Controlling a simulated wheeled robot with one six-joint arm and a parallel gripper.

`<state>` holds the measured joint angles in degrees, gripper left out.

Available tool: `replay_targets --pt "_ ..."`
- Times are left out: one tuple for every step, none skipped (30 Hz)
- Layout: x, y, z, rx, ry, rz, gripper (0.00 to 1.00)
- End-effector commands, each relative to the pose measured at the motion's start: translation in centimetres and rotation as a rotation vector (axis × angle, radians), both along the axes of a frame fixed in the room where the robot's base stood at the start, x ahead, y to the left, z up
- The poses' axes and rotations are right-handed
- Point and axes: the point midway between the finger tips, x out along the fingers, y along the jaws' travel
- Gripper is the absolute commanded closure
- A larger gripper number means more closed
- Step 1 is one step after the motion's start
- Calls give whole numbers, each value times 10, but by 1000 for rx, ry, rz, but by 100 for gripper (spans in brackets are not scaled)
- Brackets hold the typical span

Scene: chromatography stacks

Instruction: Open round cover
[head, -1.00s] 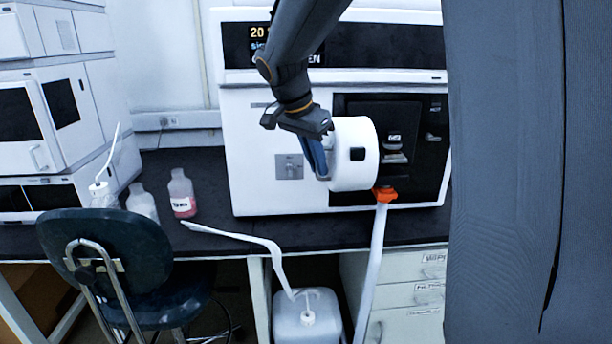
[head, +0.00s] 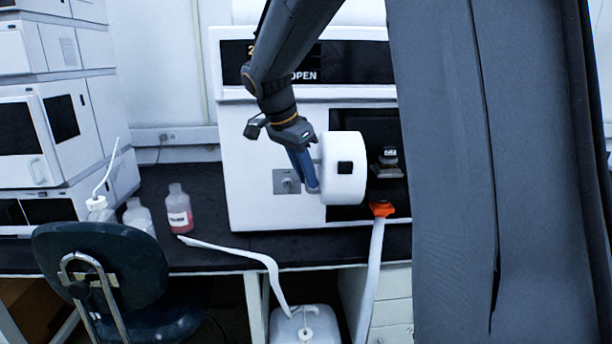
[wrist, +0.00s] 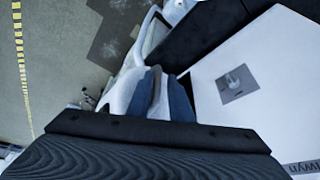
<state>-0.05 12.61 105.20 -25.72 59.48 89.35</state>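The round cover (head: 340,190) is a thick white drum with a small black square on its side. It stands out in front of the dark panel (head: 352,122) of the white instrument, with its flat face turned left. My gripper (head: 312,184) is at that left face, its blue fingers pointing down. In the wrist view the fingers (wrist: 165,97) are close together with a narrow grey piece between them, seemingly the cover's handle. The cover's hinge is hidden, and my arm blocks part of the instrument.
An orange part (head: 382,210) with a white tube sits below the cover. A pink-filled bottle (head: 180,212) stands on the black bench (head: 205,258) at left. A dark chair (head: 100,265) is in front. My own large grey body part covers the right side.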

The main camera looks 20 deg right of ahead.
Motion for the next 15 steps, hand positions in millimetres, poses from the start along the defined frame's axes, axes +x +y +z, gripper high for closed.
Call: replay_targets --pt "0 -1 0 -4 1 1 83" --pt "0 -1 0 -3 1 1 83" --pt "0 0 0 -3 1 2 83" --pt "0 0 0 -3 1 2 83" --pt "0 0 1 -3 1 2 83" --pt "0 1 2 -3 0 3 83" --pt "0 2 4 -3 1 4 83" --pt "0 3 6 -3 0 3 83" --pt "0 5 10 -3 -2 4 83" --pt "0 7 14 -3 -3 4 83" --pt "-1 9 18 -2 -3 4 83" --pt "-1 11 24 -2 -3 4 83" --pt "-2 13 29 -2 -4 3 83" --pt "-2 15 33 -2 -4 3 83" --pt "-3 18 40 -2 -4 4 83"
